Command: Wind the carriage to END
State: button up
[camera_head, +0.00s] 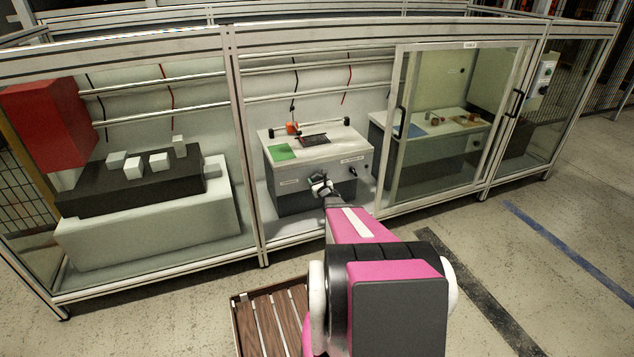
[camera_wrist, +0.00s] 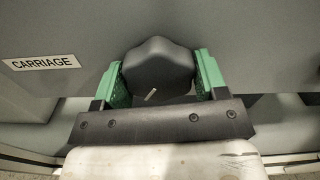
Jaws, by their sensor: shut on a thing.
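My gripper (camera_wrist: 158,72) has its green fingers on both sides of a dark grey lobed knob (camera_wrist: 157,62), shut on it. The knob is on a grey front panel, right of a white label reading CARRIAGE (camera_wrist: 41,63). A short white mark shows low on the knob. In the head view my gripper (camera_head: 320,187) is at the front of the middle cabinet (camera_head: 290,200) and covers the knob. On its top, an orange-red block (camera_head: 292,128), which may be the carriage, sits toward the left of a dark rail (camera_head: 325,126). No END mark is legible.
A green patch (camera_head: 282,152) and a dark plate (camera_head: 313,140) lie on the cabinet top. Framed enclosure posts (camera_head: 243,140) stand left of my arm, and a glazed door (camera_head: 455,125) stands right. A slatted wooden pallet (camera_head: 265,320) lies low in front.

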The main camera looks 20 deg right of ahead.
jog(key=shift+m, duration=0.3)
